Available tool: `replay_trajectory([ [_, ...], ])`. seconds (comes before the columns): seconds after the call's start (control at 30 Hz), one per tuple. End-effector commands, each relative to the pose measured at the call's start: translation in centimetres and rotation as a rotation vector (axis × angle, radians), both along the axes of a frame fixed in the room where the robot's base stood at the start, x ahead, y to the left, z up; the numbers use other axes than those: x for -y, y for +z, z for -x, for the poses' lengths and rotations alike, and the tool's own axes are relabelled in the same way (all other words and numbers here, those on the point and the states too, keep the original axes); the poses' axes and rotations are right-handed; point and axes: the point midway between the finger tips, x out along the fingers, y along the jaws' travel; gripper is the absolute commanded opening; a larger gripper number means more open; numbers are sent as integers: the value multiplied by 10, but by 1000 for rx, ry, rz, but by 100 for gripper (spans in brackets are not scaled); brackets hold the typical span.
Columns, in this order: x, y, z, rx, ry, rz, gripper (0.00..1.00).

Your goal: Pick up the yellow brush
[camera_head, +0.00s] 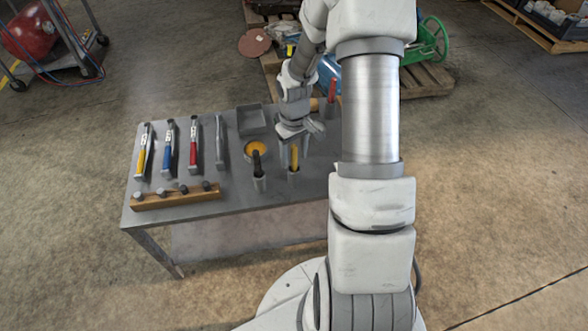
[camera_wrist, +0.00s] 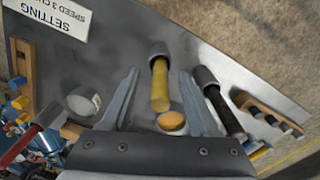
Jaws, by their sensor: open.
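The yellow brush (camera_head: 294,155) shows as a yellow handle standing in a small grey cup near the table's front edge. In the wrist view the yellow handle (camera_wrist: 160,88) rises from its dark cup (camera_wrist: 158,50), with its free end toward the camera. The brush's lower part is hidden in the cup. My gripper (camera_head: 294,148) is over the table at the brush. In the wrist view my gripper (camera_wrist: 159,74) is open, one finger on each side of the yellow handle, with visible gaps. I cannot tell exactly how deep the fingers reach.
A black-handled tool (camera_head: 257,163) stands in a cup just left of the brush. Several hammers-like tools (camera_head: 193,146) and a wooden block with pegs (camera_head: 175,197) are at left. A red handle (camera_head: 332,91) stands behind.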

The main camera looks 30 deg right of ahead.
Motion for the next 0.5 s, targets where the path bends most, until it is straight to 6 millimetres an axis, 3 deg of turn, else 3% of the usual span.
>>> replay_trajectory([
  [0.07,-1,-14,0,-1,0,-1,61],
  [0.3,0,-15,0,0,0,0,61],
  [0.5,0,-15,0,0,0,0,27],
])
